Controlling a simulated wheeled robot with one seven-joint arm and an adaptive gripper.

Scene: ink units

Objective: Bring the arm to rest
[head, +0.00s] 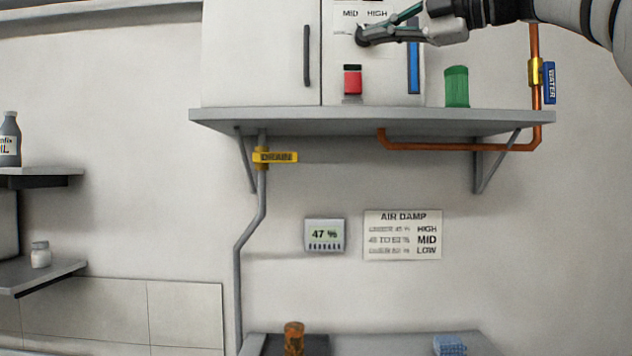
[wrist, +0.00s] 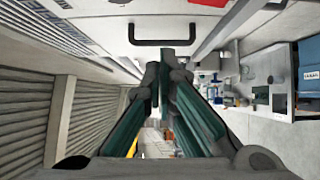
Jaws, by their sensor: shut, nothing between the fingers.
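My arm reaches in from the top right of the head view, with a black wrist and a pale link (head: 570,12). My gripper (head: 368,33) points left in front of the white wall unit (head: 262,55), just below its MID and HIGH label (head: 364,14). In the wrist view my gripper (wrist: 158,85) shows its two dark green-padded fingers meeting at the tips, with nothing between them. A dark round shape at the fingertips may be a knob; I cannot tell whether they touch it.
An orange pipe (head: 536,100) runs at right. A humidity meter (head: 324,235) and an AIR DAMP chart (head: 403,235) hang below.

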